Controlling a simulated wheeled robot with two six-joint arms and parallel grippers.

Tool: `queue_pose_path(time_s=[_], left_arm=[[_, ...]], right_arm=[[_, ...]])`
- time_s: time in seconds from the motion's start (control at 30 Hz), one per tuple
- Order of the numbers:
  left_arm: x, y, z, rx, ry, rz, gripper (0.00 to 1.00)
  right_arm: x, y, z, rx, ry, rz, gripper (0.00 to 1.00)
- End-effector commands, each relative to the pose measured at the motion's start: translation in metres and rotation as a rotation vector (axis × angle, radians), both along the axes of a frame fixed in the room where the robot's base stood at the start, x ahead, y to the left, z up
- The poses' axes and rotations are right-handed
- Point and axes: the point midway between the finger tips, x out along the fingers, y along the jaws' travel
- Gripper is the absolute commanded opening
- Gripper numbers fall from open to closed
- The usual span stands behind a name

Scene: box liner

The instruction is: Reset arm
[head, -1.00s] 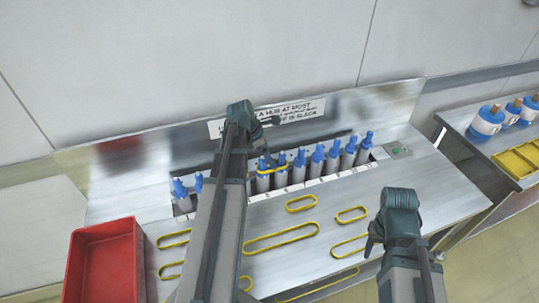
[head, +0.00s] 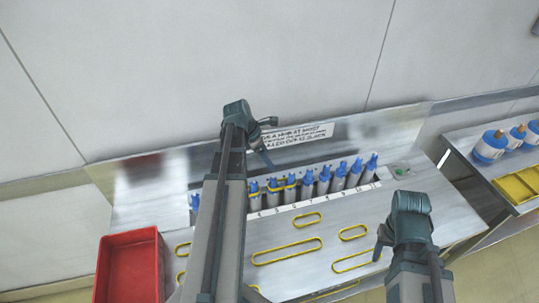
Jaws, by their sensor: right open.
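My left arm reaches up the middle of the head view. Its gripper (head: 266,146) hangs above the row of blue-topped grey cylinders (head: 324,180), apart from them, and its jaws are too small and dark to read. My right gripper (head: 378,246) is open and empty at the right, over the front part of the metal bench (head: 400,188). One yellow band (head: 283,187) sits around the tops of cylinders near the left end of the row. My left arm hides part of the row.
Several yellow loops (head: 287,251) lie flat on the bench. A red bin (head: 130,268) stands at the left. A sign (head: 305,133) is on the backboard, partly hidden. A side table at the right holds blue-and-white spools (head: 491,147) and a yellow tray (head: 518,186).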

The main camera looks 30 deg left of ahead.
Motion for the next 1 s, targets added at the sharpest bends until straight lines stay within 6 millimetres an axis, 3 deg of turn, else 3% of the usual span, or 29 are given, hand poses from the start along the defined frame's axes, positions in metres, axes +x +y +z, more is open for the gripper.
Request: queue_pose_path(time_s=[0.27,0.37,0.47,0.67,0.8,1.0], left_arm=[[0.000,-0.001,-0.001,0.000,0.000,-0.003,0.91],[0.001,-0.014,-0.004,0.019,-0.001,-0.068,0.91],[0.001,-0.050,-0.013,0.075,-0.006,-0.263,0.91],[-0.013,-0.153,-0.035,0.239,-0.033,-0.909,0.91],[-0.033,-0.216,-0.048,0.334,-0.057,-1.387,0.91],[-0.072,-0.289,-0.063,0.431,-0.091,-2.048,0.91]], right_arm=[[0.000,0.000,-0.001,0.000,0.000,0.000,0.50],[0.000,0.000,-0.003,0.000,0.000,0.000,0.50],[0.000,0.000,-0.009,0.000,0.000,0.000,0.50],[0.000,0.000,-0.024,0.000,0.000,0.001,0.50],[0.000,0.000,-0.034,0.000,0.000,0.001,0.50],[0.000,0.000,-0.046,-0.001,0.000,0.002,0.50]])
